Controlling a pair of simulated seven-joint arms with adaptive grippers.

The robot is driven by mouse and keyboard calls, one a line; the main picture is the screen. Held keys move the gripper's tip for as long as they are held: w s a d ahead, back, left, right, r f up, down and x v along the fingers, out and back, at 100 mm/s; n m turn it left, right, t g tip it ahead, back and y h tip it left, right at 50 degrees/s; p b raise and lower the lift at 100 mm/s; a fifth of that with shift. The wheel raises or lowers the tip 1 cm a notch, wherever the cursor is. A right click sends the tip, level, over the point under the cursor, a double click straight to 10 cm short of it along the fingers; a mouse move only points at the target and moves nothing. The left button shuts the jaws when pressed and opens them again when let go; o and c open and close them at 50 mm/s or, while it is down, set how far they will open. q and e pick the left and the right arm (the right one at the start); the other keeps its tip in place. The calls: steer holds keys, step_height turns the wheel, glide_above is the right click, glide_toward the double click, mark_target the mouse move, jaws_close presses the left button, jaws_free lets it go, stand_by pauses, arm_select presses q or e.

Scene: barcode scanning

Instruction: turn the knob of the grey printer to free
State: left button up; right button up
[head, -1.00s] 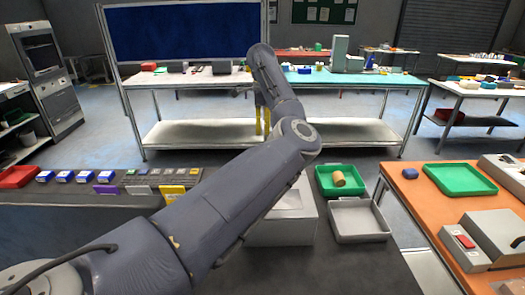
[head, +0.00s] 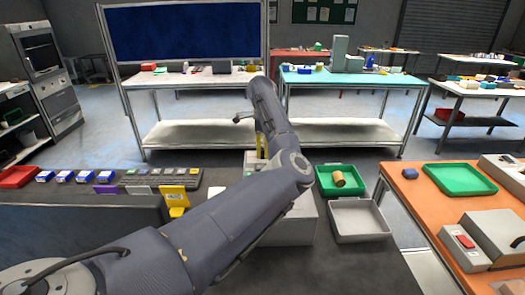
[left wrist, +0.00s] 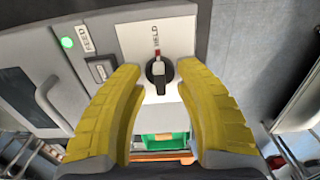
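The grey printer (head: 292,228) stands on the dark bench, partly hidden behind my left arm in the head view. Its front panel (left wrist: 175,25) fills the upper left wrist view. My left gripper (left wrist: 158,68) is open, with one yellow fingertip on each side of the knob and visible gaps between. In the head view the left gripper (head: 261,145) is above the printer's back edge. The right gripper is out of view.
A green lamp (left wrist: 67,42) and a FEED button (left wrist: 101,68) are left of the knob. A green tray (head: 325,190) with a brown cylinder (head: 338,179) and an empty grey tray (head: 358,220) lie right of the printer. A yellow card (head: 175,199) stands to the left.

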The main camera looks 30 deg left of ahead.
arm_select(q)
steer(key=shift+c, duration=0.2)
jaws_close()
steer(key=shift+m, duration=0.3)
steer(key=m, duration=0.3)
steer(key=shift+m, duration=0.4)
steer(key=m, duration=0.4)
steer(key=shift+m, duration=0.3)
steer(key=m, duration=0.4)
steer(key=shift+m, duration=2.5)
